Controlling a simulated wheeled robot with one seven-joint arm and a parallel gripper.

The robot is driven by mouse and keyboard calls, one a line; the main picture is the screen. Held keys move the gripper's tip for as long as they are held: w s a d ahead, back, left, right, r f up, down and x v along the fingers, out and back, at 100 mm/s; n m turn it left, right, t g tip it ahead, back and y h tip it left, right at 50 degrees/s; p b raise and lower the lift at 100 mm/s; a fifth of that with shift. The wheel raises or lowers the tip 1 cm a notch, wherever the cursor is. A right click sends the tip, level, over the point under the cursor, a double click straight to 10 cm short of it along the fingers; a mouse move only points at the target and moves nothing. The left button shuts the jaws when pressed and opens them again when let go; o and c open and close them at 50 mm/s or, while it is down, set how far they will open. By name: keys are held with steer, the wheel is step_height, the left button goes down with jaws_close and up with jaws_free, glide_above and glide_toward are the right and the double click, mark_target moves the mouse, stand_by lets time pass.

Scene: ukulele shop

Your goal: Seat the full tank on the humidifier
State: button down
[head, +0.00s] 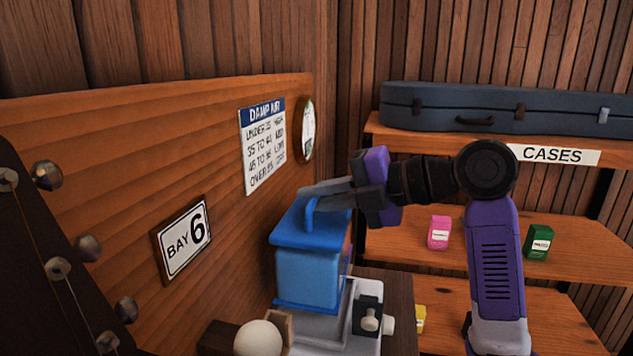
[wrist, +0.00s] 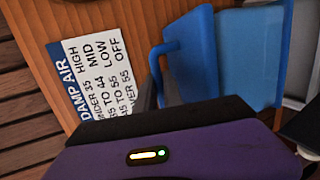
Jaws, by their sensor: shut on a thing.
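The blue tank (head: 308,276) is upright on or just above the pale humidifier base (head: 335,312); I cannot tell whether it is fully down. Its lid carries a blue handle (head: 309,215). My gripper (head: 318,192) reaches in from the right and is shut on the handle. In the wrist view the tank (wrist: 222,60) fills the upper right, and its handle shows beside the dark finger. The water level in the tank cannot be made out. The humidifier's front has a dark panel with a pale knob (head: 370,321).
A wooden wall panel stands close at the left, with a "DAMP AIR" chart (head: 264,146), a round gauge (head: 306,130) and a "BAY 6" sign (head: 183,240). A pale ball (head: 258,338) is in front. Shelves at the right hold a case (head: 480,105) and small boxes.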

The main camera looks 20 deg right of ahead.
mark_target(317, 217)
steer(key=shift+f+b, duration=0.65)
steer(key=shift+f, duration=1.15)
steer(key=shift+f+b, duration=0.75)
steer(key=shift+b, duration=0.15)
